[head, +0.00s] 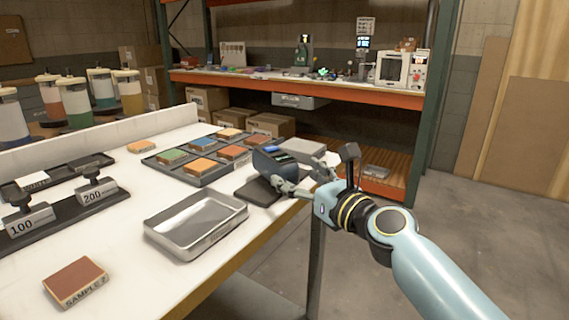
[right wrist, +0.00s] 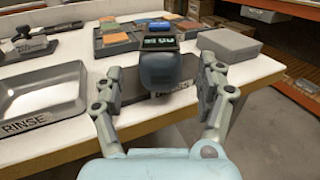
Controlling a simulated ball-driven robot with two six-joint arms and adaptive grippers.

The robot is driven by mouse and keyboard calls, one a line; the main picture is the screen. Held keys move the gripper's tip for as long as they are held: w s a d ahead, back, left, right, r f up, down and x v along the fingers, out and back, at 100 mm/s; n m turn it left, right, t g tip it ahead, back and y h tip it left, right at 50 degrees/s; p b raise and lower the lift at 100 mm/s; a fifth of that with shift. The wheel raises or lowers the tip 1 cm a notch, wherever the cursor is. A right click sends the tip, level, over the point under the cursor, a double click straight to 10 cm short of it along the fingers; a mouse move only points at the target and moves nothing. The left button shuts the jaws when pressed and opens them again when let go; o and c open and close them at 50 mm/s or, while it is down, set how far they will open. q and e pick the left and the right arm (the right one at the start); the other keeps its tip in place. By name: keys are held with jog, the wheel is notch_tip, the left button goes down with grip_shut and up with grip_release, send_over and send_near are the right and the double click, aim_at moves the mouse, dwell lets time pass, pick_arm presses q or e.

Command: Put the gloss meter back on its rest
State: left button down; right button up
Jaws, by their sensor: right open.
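The gloss meter (head: 270,164) is a dark blue-grey block with a lit display. It is at the table's right edge, and its rounded end faces the camera in the right wrist view (right wrist: 159,72). A flat dark pad (head: 256,192), which looks like its rest, lies under and beside it. I cannot tell whether the meter is fully seated there. My right gripper (head: 297,178) is open at the meter's near end; its fingers stand on either side of the meter in the right wrist view (right wrist: 160,78). My left gripper is out of view.
A metal rinse tray (head: 197,222) stands in front of the pad. A tray of colored blocks (head: 192,178) is behind, and a grey box (head: 305,149) is close behind the meter. Weights marked 100 and 200 (head: 96,190) and a sample block (head: 75,281) are left.

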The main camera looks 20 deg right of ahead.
jog(key=s+d+f+n+g+h, duration=0.1)
jog(key=s+d+f+n+g, duration=0.15)
jog(key=s+f+n, duration=0.65)
jog(key=s+d+f+n+g+h, duration=0.1)
jog(key=s+d+f+n+g, duration=0.3)
jog(key=f, duration=1.1)
jog(key=s+f+n+g+h, duration=0.1)
jog(key=s+f+n+g, duration=0.15)
jog(key=s+f, duration=0.8)
jog(key=s+d+f+n+g, duration=0.1)
jog(key=s+f+n, duration=0.4)
jog(key=s, duration=0.6)
jog(key=s+d+f+n+g+h, duration=0.1)
jog(key=s+f+n+g, duration=0.3)
jog(key=s, duration=0.6)
jog(key=s+d+f+n+g+h, duration=0.1)
jog(key=s+f+n+g, duration=0.1)
jog(key=s+f+n, duration=0.6)
jog(key=s+n, duration=0.1)
jog(key=s, duration=0.2)
jog(key=shift+s+d+f+g, duration=0.2)
jog(key=shift+s+d+g, duration=0.1)
jog(key=shift+s, duration=0.05)
